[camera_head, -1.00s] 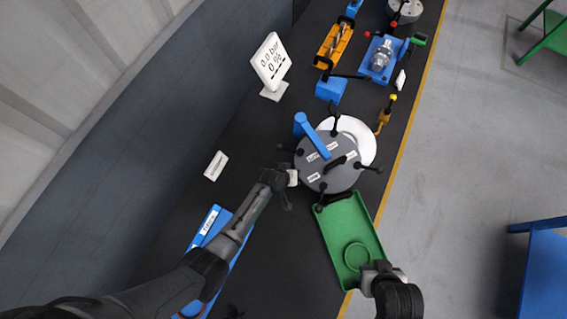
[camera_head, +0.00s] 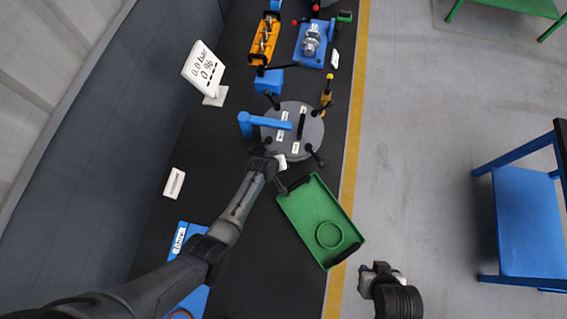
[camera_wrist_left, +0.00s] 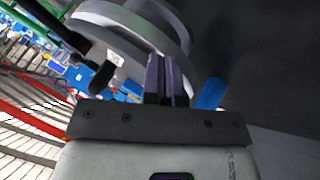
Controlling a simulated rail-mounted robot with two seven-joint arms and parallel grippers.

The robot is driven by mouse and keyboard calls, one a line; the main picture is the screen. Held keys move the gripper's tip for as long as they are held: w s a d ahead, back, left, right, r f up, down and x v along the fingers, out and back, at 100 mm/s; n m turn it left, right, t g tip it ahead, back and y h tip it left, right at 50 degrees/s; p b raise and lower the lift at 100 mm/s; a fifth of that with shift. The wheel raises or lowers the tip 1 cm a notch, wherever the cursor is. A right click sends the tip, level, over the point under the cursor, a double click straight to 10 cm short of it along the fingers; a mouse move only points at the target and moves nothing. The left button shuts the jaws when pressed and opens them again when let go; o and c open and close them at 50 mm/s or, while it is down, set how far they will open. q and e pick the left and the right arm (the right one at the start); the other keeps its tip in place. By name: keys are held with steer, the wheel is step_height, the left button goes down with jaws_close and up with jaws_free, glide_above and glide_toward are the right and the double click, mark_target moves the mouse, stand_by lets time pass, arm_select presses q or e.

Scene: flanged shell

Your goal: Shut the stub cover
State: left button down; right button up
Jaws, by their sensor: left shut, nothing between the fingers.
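The stub cover (camera_head: 291,143) is a round dark-grey disc with white labels and a black handle (camera_head: 301,122). It lies over the stub in the head view, and no white ring shows around it. A blue swing arm (camera_head: 262,121) reaches over it from the left. Several black-knobbed bolts (camera_head: 319,157) stick out around its rim.
A green tray (camera_head: 300,205) with a ring in it lies below the cover. A yellow-handled tool (camera_head: 327,92) and a blue block (camera_head: 268,80) are close above the cover.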

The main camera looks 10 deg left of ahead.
arm_select(q)
steer(key=shift+s+f, duration=0.1)
steer(key=shift+f, duration=0.3)
steer(key=shift+a, duration=0.1)
steer(key=s+d+r+p, duration=0.2)
steer(key=s+r+p, duration=0.3)
steer(key=s+r, duration=0.3)
steer(key=shift+s+r, duration=0.4)
steer(key=shift+s, duration=0.15)
